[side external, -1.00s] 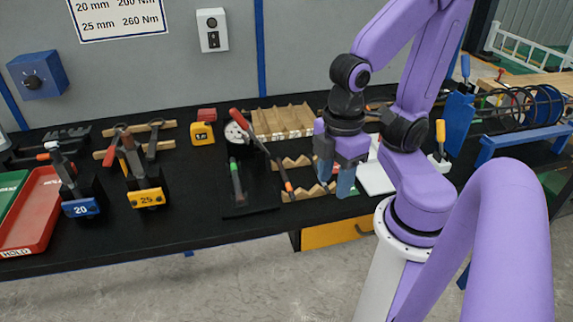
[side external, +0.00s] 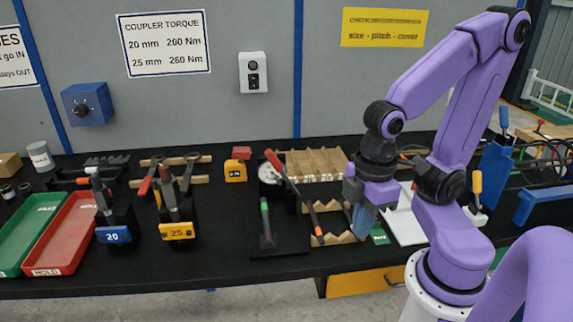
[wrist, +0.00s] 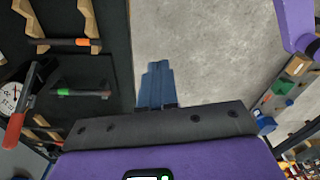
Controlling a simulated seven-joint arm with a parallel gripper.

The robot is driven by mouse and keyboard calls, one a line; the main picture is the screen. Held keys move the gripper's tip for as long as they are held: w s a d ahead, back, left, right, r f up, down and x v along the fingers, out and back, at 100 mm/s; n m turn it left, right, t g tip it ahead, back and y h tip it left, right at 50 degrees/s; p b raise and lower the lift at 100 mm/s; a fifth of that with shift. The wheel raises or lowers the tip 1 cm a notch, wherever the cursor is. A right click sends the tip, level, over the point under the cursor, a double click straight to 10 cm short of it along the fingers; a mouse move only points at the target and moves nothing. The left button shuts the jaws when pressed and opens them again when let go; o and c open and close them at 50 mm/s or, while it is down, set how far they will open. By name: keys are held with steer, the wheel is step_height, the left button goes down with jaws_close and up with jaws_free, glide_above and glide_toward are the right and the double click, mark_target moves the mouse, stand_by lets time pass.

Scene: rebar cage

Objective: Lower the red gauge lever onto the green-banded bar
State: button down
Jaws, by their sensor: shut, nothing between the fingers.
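The gauge's red lever (side external: 275,161) is raised and tilted beside a white dial (side external: 268,174), on a black stand. The lever also shows in the wrist view (wrist: 15,128), near the dial (wrist: 8,97). The green-banded bar (side external: 265,220) lies on the stand's black base in front of the dial, and shows in the wrist view (wrist: 82,92). The lever is up, apart from the bar. My gripper (side external: 362,222) has its blue fingers together and empty, right of the stand by the wooden racks. In the wrist view the fingers (wrist: 156,82) are over the floor beyond the bench edge.
An orange-banded bar (side external: 316,228) lies across notched wooden racks (side external: 340,238) between the stand and my gripper. Torque tools labelled 20 (side external: 114,234) and 25 (side external: 176,230) stand left. A yellow tape measure (side external: 236,171) sits behind. Bare black bench lies in front.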

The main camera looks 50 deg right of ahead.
steer(key=w+d+r+m+t+y, duration=0.1)
steer(key=w+d+r+m, duration=0.15)
steer(key=w+m, duration=0.3)
steer(key=w+d+r+m+t+y, duration=0.1)
steer(key=w+d+r+m, duration=0.1)
steer(key=w+r+m, duration=0.35)
steer(key=w+d+r+m+t+h, duration=0.1)
steer(key=w+d+r+m+t, duration=0.25)
steer(key=w+d+m, duration=0.5)
steer(key=shift+n+g, duration=0.25)
steer(key=shift+n, duration=0.4)
steer(key=shift+w+r+x, duration=0.1)
steer(key=shift+w+x, duration=0.15)
steer(key=shift+x, duration=1.7)
steer(key=shift+w+r+x, duration=0.15)
steer(key=shift+w+x, duration=0.1)
steer(key=shift+x, duration=1.7)
steer(key=shift+w+r+x, duration=0.1)
steer(key=shift+w+x, duration=0.15)
steer(key=shift+x, duration=1.7)
steer(key=shift+w+a, duration=0.1)
steer(key=shift+a, duration=0.05)
